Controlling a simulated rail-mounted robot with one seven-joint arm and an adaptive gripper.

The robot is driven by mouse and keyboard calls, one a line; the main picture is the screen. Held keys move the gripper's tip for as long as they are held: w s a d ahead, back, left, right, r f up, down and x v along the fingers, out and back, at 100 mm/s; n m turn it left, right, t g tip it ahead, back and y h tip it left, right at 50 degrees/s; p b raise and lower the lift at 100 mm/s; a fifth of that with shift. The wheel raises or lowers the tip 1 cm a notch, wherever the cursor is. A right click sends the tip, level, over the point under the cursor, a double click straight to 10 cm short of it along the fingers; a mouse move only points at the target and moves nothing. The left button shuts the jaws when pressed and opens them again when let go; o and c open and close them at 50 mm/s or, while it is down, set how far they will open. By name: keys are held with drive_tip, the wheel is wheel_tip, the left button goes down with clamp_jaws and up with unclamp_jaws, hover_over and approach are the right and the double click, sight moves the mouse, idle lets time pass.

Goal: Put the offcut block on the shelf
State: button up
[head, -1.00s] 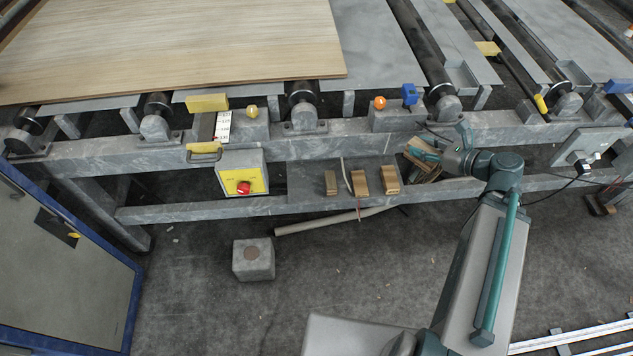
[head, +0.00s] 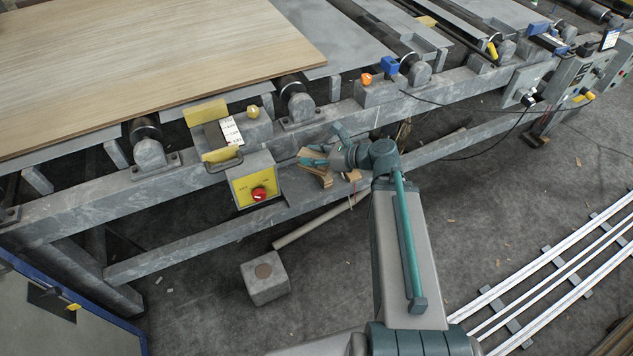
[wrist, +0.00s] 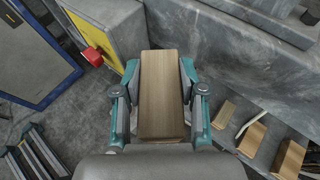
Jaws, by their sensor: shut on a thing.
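The offcut block, a light brown wooden piece, is held lengthwise between the teal fingers of my gripper (wrist: 160,80) in the wrist view, where the block (wrist: 161,100) fills the middle. In the head view my gripper (head: 318,162) and the block (head: 310,153) are just right of the yellow control box, at the left part of the grey shelf (head: 297,205) under the conveyor frame. The block looks raised above the shelf; the exact gap cannot be told. Several similar wooden pieces (wrist: 252,138) lie on the shelf to the right in the wrist view.
The yellow control box (head: 253,182) with a red button (head: 259,194) stands close left of my gripper. The conveyor beam (head: 190,168) runs above the shelf. A pale pipe (head: 312,220) and a concrete cube (head: 265,278) are on the floor below. The shelf's left end looks bare.

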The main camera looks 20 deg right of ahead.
drive_tip(key=w+d+f+m+t+h+b, duration=0.2)
drive_tip(key=w+d+f+m+h+b, duration=0.2)
drive_tip(key=f+b, duration=0.4)
drive_tip(key=w+d+f+m+t+h+b, duration=0.25)
drive_tip(key=d+f+m+h+b, duration=0.2)
drive_tip(key=f, duration=0.55)
drive_tip(key=shift+n+y, duration=0.35)
drive_tip(key=w+a+f+b, duration=0.4)
drive_tip(key=a+b, duration=0.1)
drive_tip(key=w+a+f+b, duration=0.5)
drive_tip(key=shift+w+a+f, duration=0.15)
drive_tip(key=shift+w+f, duration=0.1)
drive_tip(key=shift+w+a+f+b, duration=0.1)
drive_tip(key=shift+f+b, duration=1.2)
drive_tip(key=shift+f, duration=0.35)
